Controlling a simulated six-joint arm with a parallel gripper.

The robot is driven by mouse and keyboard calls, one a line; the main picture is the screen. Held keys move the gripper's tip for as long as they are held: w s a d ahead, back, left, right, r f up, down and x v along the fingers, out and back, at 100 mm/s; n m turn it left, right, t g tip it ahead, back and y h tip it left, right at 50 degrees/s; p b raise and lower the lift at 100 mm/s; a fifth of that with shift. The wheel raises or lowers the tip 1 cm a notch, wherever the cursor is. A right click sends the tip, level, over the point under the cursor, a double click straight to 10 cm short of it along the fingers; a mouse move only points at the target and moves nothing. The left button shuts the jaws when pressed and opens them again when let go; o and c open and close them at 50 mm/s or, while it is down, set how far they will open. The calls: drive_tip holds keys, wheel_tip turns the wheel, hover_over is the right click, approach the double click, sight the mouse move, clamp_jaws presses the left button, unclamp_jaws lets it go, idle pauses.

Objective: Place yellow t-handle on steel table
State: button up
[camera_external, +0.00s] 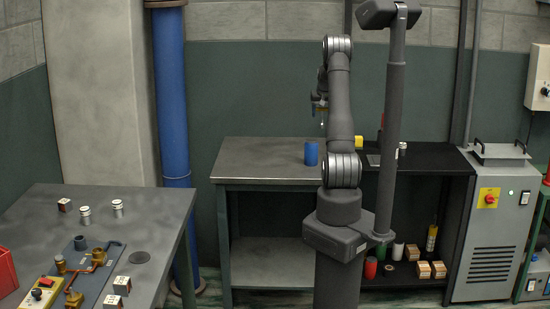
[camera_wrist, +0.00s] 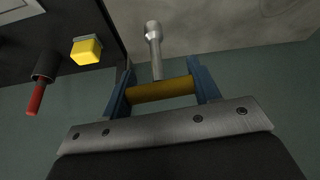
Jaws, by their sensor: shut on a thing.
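The yellow t-handle (camera_wrist: 160,90) has a yellow cross bar and a metal shank with a round socket end. My gripper (camera_wrist: 163,80) has blue fingers, shut on the two ends of the yellow bar. In the external view my gripper (camera_external: 320,103) is raised above the steel table, with the shank (camera_external: 322,119) pointing down. The steel table (camera_external: 255,155) is a grey-topped bench in the middle; its top also shows in the wrist view (camera_wrist: 230,25). The handle is clear of the table top.
A blue cylinder (camera_external: 311,154) stands near the steel table's right end. A black bench (camera_external: 430,160) adjoins on the right, with a yellow block (camera_external: 358,142) and a red-handled tool (camera_wrist: 38,90). Another grey table (camera_external: 150,210) with fittings is at left. The steel table's left and middle are bare.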

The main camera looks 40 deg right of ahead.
drive_tip(key=s+d+m, duration=0.1)
drive_tip(key=s+d, duration=0.4)
drive_tip(key=s, duration=0.2)
drive_tip(key=shift+w+a+f, duration=0.5)
drive_tip(key=shift+w+f, duration=1.2)
drive_tip(key=shift+f, duration=0.2)
drive_tip(key=shift+w+a+f, duration=0.55)
drive_tip(key=shift+w+f, duration=1.2)
drive_tip(key=shift+f, duration=0.15)
drive_tip(key=shift+w+a+f, duration=0.5)
drive_tip(key=shift+w+f, duration=1.2)
drive_tip(key=shift+f, duration=0.2)
drive_tip(key=shift+f, duration=0.15)
drive_tip(key=o, duration=1)
drive_tip(key=shift+o, duration=0.2)
